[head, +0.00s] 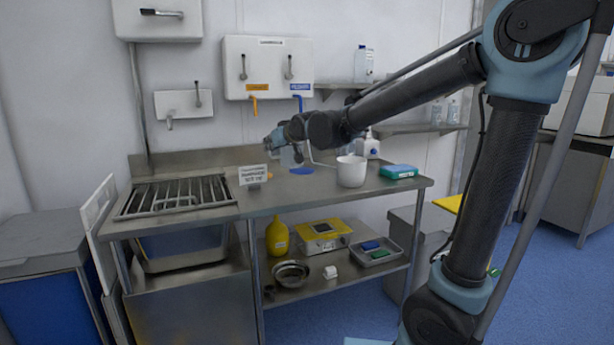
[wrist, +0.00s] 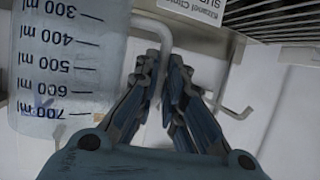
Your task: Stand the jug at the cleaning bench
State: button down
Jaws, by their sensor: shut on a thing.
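The jug is a clear, pale container with millilitre marks, filling the left of the wrist view (wrist: 60,70). The marks read upside down there. Its pale handle (wrist: 150,28) runs to my gripper (wrist: 172,80), whose two fingers are shut on it. In the head view, my gripper (head: 283,139) is over the steel cleaning bench (head: 215,213). The jug shows there as a pale, see-through shape (head: 291,156) just below the gripper. I cannot tell from these views whether its base touches the bench top. A blue round patch (head: 302,171) lies on the bench beside it.
A lettered sign (head: 253,175) and drying rack (head: 178,195) are left of the jug. A white pot (head: 351,171), a pump bottle (head: 371,146) and a green-blue sponge pack (head: 398,171) stand right. Wall taps (head: 254,105) hang behind. The bench's front middle is clear.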

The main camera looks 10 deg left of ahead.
jog(key=shift+s+f, duration=0.1)
jog(key=shift+f, duration=4.5)
jog(key=c, duration=1.7)
grip_release()
jog(key=shift+f, duration=0.1)
jog(key=shift+v, duration=6.05)
